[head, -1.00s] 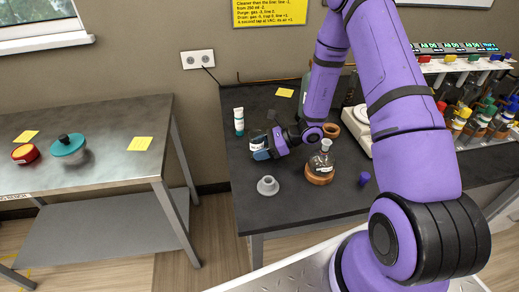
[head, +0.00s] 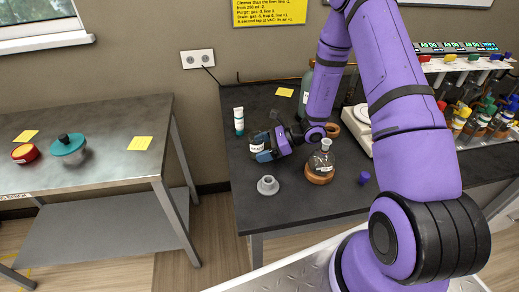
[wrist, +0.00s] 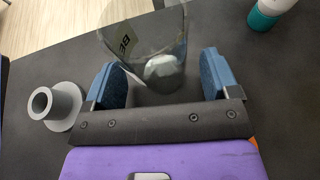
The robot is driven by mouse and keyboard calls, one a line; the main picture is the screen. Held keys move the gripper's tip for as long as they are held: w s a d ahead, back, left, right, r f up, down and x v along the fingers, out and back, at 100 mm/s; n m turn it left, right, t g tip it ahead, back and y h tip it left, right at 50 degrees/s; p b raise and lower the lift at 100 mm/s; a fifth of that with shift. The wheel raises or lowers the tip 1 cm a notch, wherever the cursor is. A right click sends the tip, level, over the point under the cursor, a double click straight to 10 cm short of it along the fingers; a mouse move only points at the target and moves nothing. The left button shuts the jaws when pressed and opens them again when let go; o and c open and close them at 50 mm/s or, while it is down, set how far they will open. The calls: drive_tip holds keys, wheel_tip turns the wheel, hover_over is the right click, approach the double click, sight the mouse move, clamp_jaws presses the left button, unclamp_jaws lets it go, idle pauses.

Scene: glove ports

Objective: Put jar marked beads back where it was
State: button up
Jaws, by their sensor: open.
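The jar marked beads (wrist: 150,45) is clear glass, with "BE" of its label and something pale inside showing in the wrist view. In the head view its white label (head: 256,146) shows at the left part of the dark bench, with my gripper partly hiding it. My gripper (wrist: 162,80) is open, its blue finger pads on either side of the jar's near part. A gap shows between the jar and the right pad; the left pad is close to the glass, and I cannot tell whether they touch. The jar seems to stand on the bench.
A white-and-teal tube (head: 239,121) stands behind the jar. A grey flanged collar (head: 267,187) lies in front. A yellow note (head: 284,92) lies on bare bench behind.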

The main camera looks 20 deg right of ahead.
drive_tip(key=v, duration=1)
drive_tip(key=shift+d, duration=0.1)
drive_tip(key=shift+s+d+r, duration=0.1)
drive_tip(key=shift+d+r, duration=0.2)
drive_tip(key=shift+r, duration=0.15)
drive_tip(key=s+a+r+n+g+h, duration=0.25)
drive_tip(key=s+r+n, duration=0.3)
drive_tip(key=r, duration=0.55)
drive_tip(key=s+a+r+n+g+h, duration=0.2)
drive_tip(key=s+a+r+n+h, duration=0.15)
drive_tip(key=r+n, duration=0.55)
drive_tip(key=s+d+r+n+t+h, duration=0.1)
drive_tip(key=s+r+n+t+h, duration=0.4)
drive_tip(key=s+r, duration=1)
drive_tip(key=shift+s+r+n+h, duration=0.25)
drive_tip(key=shift+s+n+h, duration=0.5)
drive_tip(key=shift+n+h, duration=0.25)
drive_tip(key=shift+t, duration=0.25)
